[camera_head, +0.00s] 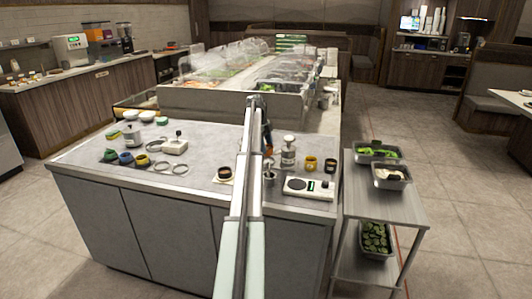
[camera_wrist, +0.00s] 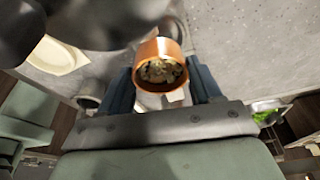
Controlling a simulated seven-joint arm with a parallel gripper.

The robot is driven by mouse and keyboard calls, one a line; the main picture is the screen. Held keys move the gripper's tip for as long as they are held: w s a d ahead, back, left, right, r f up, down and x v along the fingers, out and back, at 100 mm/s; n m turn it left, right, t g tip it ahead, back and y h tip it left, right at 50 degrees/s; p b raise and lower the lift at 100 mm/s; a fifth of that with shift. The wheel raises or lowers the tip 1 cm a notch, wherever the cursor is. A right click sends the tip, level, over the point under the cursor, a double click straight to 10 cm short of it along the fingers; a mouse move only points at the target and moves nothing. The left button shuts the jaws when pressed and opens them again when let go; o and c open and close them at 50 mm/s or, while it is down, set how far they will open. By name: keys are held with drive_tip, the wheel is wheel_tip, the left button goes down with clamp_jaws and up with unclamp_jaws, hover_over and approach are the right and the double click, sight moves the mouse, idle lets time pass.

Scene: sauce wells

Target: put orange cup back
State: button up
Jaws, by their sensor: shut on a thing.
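The orange cup (camera_wrist: 149,52) is held between the two fingers of my gripper (camera_wrist: 161,82) in the wrist view. It has a copper-orange wall and chopped, pale and dark bits inside. In the head view my gripper (camera_head: 266,142) is over the right half of the counter, and a small orange patch of the cup (camera_head: 269,151) shows beside the arm. My arm hides part of the counter there. Several flat rings (camera_head: 162,167) lie on the counter's left half, near a green, a blue and a yellow cup (camera_head: 142,160).
A pump bottle (camera_head: 288,152), a yellow cup (camera_head: 310,163), a dark cup (camera_head: 330,165), a metal cup (camera_head: 269,178) and a white scale (camera_head: 309,187) stand on the right. A white device (camera_head: 175,147) stands left. A cart (camera_head: 388,208) stands right.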

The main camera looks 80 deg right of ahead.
wheel_tip(320, 180, up, 3)
drive_tip(key=shift+r, duration=0.2)
drive_tip(key=shift+w+a+r, duration=0.2)
drive_tip(key=shift+a+r, duration=0.2)
drive_tip(key=shift+a, duration=0.2)
drive_tip(key=shift+w+a+r, duration=0.15)
drive_tip(key=shift+a+r, duration=0.2)
drive_tip(key=shift+a, duration=0.2)
drive_tip(key=w+a+f+n+h, duration=0.1)
drive_tip(key=w+a+n, duration=0.1)
drive_tip(key=a, duration=0.5)
drive_tip(key=w+a+f+n, duration=0.1)
drive_tip(key=w+a+n, duration=0.1)
drive_tip(key=a, duration=0.6)
drive_tip(key=shift+f, duration=3.15)
drive_tip(key=shift+s+f, duration=0.1)
drive_tip(key=shift+f, duration=0.45)
drive_tip(key=o, duration=1.3)
drive_tip(key=shift+r, duration=0.1)
wheel_tip(320, 180, up, 8)
drive_tip(key=shift+f, duration=0.1)
